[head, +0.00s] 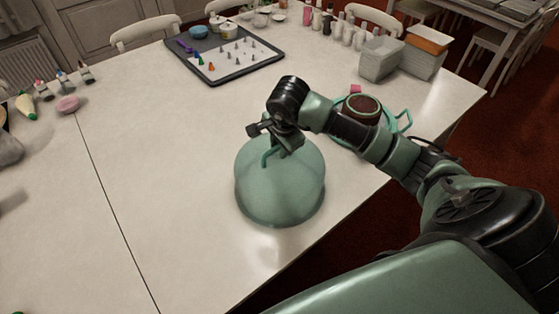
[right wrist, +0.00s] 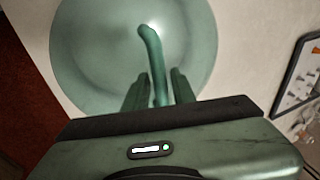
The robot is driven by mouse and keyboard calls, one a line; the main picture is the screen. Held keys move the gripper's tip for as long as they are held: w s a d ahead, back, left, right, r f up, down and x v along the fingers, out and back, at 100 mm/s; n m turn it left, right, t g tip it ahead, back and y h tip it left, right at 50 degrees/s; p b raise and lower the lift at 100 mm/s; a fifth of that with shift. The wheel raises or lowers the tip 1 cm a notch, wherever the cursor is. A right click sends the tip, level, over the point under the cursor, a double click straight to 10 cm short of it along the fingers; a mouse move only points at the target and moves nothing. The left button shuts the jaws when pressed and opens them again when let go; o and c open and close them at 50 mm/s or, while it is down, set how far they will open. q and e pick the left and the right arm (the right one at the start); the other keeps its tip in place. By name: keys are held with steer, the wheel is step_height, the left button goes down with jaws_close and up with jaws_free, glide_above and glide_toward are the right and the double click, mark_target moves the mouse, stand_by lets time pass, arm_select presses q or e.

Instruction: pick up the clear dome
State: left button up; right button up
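The clear dome (head: 280,190) is a green-tinted, see-through cover with a hooked handle on top. It is at the near right part of the white table, close to the front edge. My right gripper (head: 268,140) is over its top. In the right wrist view, the dome (right wrist: 85,50) fills the upper part, and its curved handle (right wrist: 154,50) runs between the two fingers of my right gripper (right wrist: 160,85). The fingers are close to the handle on both sides; whether they press on it is unclear. My left gripper is out of view.
A dark-rimmed tray (head: 240,74) with piping tips lies at the back. Behind my right arm are a brown round item (head: 362,106) and a teal-handled thing. Grey boxes (head: 380,60) stand at the back right. A pink item (head: 67,104) is far left. The table's left middle is clear.

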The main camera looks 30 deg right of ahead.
jaws_close()
stand_by(1.4)
